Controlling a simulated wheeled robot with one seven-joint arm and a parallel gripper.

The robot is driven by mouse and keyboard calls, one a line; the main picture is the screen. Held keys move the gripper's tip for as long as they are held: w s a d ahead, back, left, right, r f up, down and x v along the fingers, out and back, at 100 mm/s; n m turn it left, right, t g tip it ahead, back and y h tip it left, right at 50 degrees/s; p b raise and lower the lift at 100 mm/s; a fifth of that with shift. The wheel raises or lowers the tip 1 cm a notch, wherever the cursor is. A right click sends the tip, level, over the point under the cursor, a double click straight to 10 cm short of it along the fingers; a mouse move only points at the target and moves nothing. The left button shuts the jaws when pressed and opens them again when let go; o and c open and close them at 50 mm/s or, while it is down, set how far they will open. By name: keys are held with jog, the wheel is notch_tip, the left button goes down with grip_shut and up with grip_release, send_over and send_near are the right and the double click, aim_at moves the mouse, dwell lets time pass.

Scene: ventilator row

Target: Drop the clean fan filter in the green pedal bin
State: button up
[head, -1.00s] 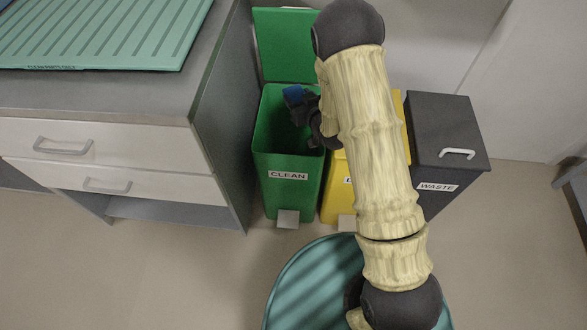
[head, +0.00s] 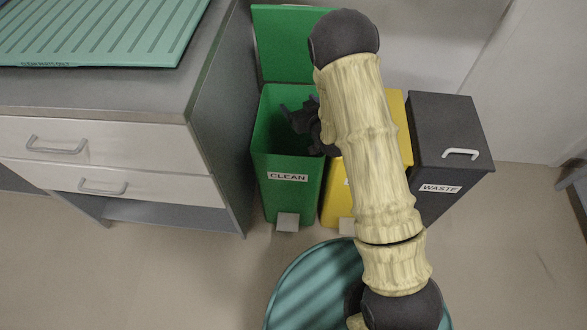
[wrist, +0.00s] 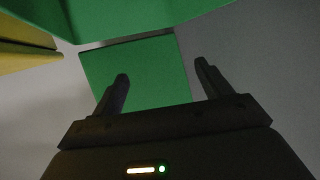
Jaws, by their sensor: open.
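The green pedal bin (head: 287,200), labelled CLEAN, stands beside the grey cabinet with its lid (head: 282,45) raised. My gripper (head: 291,110) is over the bin's open mouth, toward its right side. In the wrist view my gripper (wrist: 162,75) has its two fingers spread apart with nothing between them. Green bin surfaces (wrist: 140,72) show beyond the fingers. The fan filter is not visible in either current view; the bin's inside is dark and partly hidden by my gripper.
A yellow bin (head: 334,205) stands right of the green one, partly behind my arm. A dark grey WASTE bin (head: 450,130) with a closed lid is further right. The cabinet (head: 215,120) with a green ribbed tray (head: 100,30) on top is close on the left.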

jog(key=p+v, duration=1.2)
jog(key=v, duration=0.5)
jog(key=shift+s, duration=0.2)
jog(key=shift+w+d+r, duration=0.1)
dwell(0.9)
